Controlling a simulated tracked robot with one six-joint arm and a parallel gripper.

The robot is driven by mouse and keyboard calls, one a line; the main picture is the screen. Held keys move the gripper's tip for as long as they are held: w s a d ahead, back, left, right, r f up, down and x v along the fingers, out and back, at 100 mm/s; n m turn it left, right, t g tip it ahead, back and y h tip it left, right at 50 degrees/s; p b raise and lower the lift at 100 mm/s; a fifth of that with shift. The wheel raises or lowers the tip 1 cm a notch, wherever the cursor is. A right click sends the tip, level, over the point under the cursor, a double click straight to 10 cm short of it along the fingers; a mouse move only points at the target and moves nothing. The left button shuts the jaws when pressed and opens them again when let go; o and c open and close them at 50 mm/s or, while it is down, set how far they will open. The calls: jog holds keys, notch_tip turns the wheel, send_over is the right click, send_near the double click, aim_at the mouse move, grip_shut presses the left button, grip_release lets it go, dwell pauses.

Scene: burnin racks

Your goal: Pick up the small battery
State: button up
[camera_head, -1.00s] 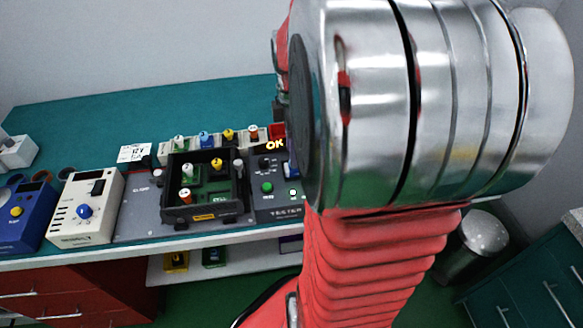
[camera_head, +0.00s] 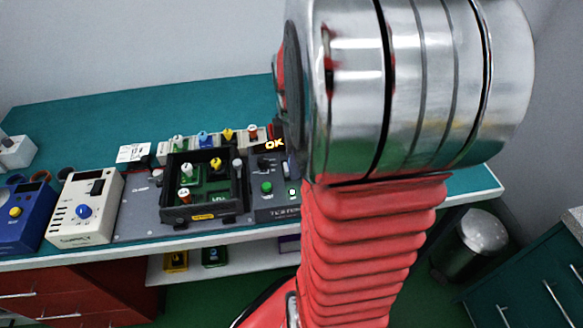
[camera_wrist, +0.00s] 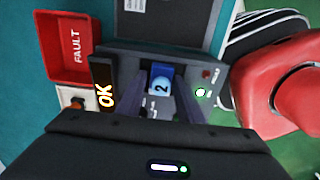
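In the wrist view a small blue block marked "2" (camera_wrist: 160,80) stands in the dark tester (camera_wrist: 130,62); I take it for the small battery. My gripper (camera_wrist: 167,92) is above it, with one finger on either side. The fingers look open, with a dark gap between each finger and the block. Its lower part is hidden.
A lit "OK" sign (camera_wrist: 103,92) and a red FAULT bin (camera_wrist: 75,48) flank the tester. In the head view a black tray (camera_head: 203,217) with several coloured-top parts sits left of it. A cream supply box (camera_head: 85,205) and a blue box (camera_head: 20,215) stand farther left.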

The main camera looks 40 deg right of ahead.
grip_shut()
notch_tip(320, 180, up, 9)
jog(key=shift+f, duration=0.1)
jog(key=shift+r, duration=0.65)
dwell(0.6)
